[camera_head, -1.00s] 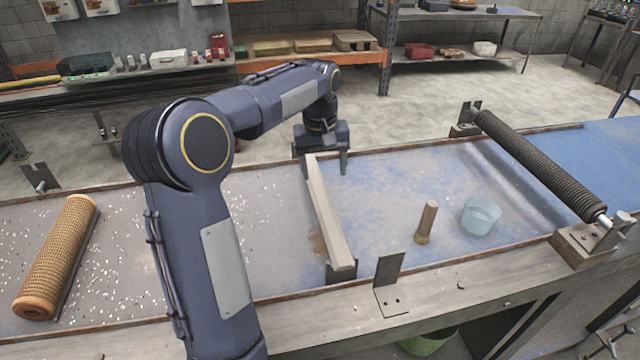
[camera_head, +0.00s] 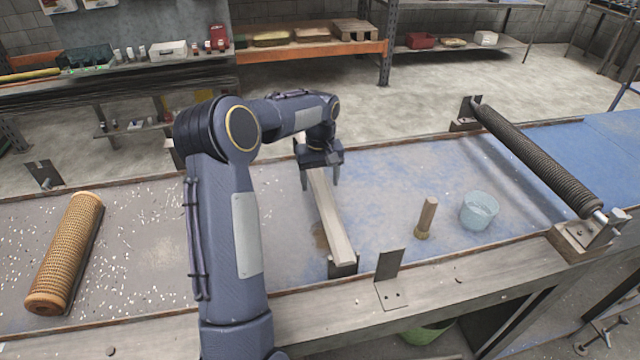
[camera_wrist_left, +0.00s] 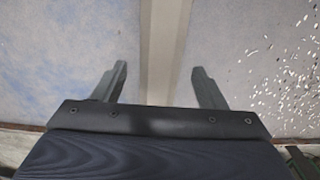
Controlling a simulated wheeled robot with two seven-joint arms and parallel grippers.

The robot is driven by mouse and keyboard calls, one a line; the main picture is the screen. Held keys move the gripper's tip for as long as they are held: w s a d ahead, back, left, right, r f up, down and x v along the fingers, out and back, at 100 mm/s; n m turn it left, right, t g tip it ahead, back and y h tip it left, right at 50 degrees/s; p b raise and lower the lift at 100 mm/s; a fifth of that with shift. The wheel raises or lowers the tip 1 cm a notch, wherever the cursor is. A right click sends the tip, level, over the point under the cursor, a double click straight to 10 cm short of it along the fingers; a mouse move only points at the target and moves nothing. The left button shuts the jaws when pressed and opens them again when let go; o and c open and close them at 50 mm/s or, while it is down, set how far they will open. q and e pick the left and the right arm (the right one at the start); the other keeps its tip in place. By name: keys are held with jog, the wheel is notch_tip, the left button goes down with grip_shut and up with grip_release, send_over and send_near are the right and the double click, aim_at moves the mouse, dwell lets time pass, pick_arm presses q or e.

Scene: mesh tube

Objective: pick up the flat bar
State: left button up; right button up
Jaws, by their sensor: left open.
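The flat bar (camera_head: 328,218) is a long, pale grey-beige bar running from the back of the bench toward the front. Its near end rests at a small dark bracket (camera_head: 343,265). My left gripper (camera_head: 320,180) is at the bar's far part, with one finger on each side. In the left wrist view the bar (camera_wrist_left: 164,50) runs between the two open fingers of the gripper (camera_wrist_left: 160,82), with a gap on both sides. The bar's far end is hidden under the gripper. My right gripper is not in view.
An orange mesh tube (camera_head: 66,252) lies at the left. A wooden-handled brush (camera_head: 427,218) stands right of the bar, beside a clear blue cup (camera_head: 479,210). A dark roller (camera_head: 535,160) is mounted at the right. A metal bracket (camera_head: 388,275) stands on the front edge.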

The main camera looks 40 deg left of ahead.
pick_arm(q)
grip_shut()
jog(key=shift+r, duration=0.15)
jog(key=shift+r, duration=0.1)
dwell(0.4)
